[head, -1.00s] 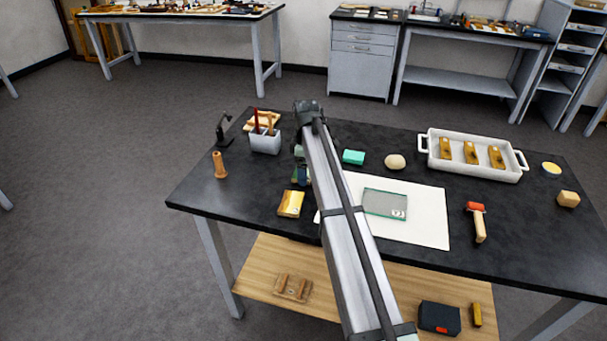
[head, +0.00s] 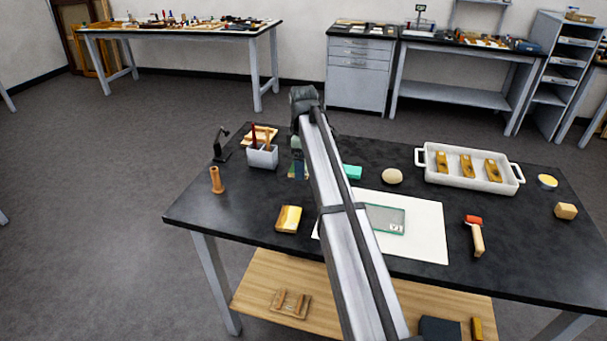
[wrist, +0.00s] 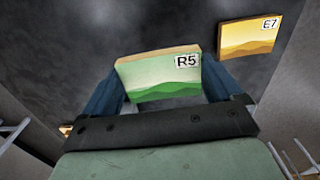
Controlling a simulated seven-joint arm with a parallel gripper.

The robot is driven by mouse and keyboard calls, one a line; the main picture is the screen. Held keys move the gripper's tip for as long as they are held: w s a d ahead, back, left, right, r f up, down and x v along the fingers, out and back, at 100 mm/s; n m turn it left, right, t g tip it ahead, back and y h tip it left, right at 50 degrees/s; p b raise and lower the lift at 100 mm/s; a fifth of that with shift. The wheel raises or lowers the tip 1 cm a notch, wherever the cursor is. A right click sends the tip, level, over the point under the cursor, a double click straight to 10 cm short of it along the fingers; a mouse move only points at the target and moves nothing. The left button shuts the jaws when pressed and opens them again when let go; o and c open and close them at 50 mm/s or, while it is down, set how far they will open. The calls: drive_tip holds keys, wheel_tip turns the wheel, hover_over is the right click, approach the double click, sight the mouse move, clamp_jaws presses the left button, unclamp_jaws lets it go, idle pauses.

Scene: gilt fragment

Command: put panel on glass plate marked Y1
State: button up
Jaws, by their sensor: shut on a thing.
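The panel labelled R5 (wrist: 160,80), with green hills, is held between the blue fingers of my gripper (wrist: 162,88) in the wrist view. In the head view my gripper (head: 298,166) is over the left part of the black table, behind my arm link, which hides much of it. The glass plate marked Y1 (head: 386,219) lies on a white sheet (head: 428,230), to the right of and nearer than my gripper. My arm covers the plate's left edge.
A yellow panel labelled E7 (wrist: 250,38) lies left of the sheet; it also shows in the head view (head: 288,219). A tool cup (head: 262,157), a green block (head: 353,172), a round beige stone (head: 392,176), a white tray (head: 470,182) and a red-headed roller (head: 475,235) stand around.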

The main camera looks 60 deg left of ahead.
drive_tip(key=shift+r, duration=0.8)
drive_tip(key=shift+w+d+r, duration=0.1)
drive_tip(key=shift+w+r, duration=0.05)
drive_tip(key=shift+w, duration=0.15)
drive_tip(key=w+d+r+m, duration=0.1)
drive_tip(key=w+d, duration=0.4)
drive_tip(key=w, duration=0.4)
drive_tip(key=m, duration=1.7)
hover_over(382, 219)
drive_tip(key=shift+m, duration=0.3)
drive_tip(key=shift+f, duration=4.8)
